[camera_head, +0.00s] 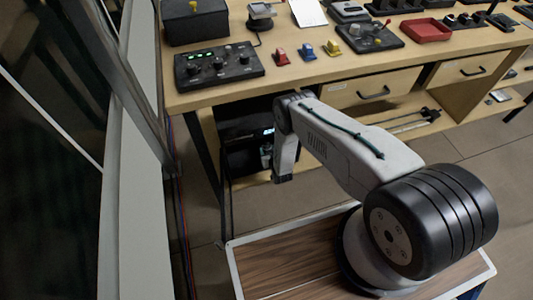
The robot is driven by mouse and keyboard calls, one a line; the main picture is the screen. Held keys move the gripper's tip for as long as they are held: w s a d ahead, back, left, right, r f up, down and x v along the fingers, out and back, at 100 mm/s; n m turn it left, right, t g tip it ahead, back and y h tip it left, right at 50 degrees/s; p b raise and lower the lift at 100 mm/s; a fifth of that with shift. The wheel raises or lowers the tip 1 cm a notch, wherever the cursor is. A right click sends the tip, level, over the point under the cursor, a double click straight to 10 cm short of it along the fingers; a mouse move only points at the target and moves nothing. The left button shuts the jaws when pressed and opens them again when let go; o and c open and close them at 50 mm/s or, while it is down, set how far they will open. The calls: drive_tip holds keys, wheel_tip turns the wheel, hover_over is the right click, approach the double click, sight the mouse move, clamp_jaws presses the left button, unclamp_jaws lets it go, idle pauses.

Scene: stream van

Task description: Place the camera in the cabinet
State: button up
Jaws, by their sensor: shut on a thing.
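My arm reaches left from its base and bends down in front of a dark, open-fronted cabinet (238,158) under the left end of the desk. My gripper (266,153) is small in the view, at the cabinet front, partly covered by my own arm link. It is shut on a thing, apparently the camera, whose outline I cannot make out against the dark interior. A small lit bluish spot shows just above the gripper. I cannot tell whether the held thing touches the cabinet.
The wooden desk (300,75) overhangs the cabinet. It carries a black control panel (218,64), a black box (195,20), small red and yellow pieces, a red tray (425,30) and several devices. Drawers (375,90) are right of my arm. A wall panel stands close left.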

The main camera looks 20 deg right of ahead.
drive_tip(key=shift+a+f, duration=0.1)
drive_tip(key=shift+f, duration=2.2)
drive_tip(key=o, duration=1.3)
drive_tip(key=shift+o, duration=0.2)
drive_tip(key=v, duration=1.2)
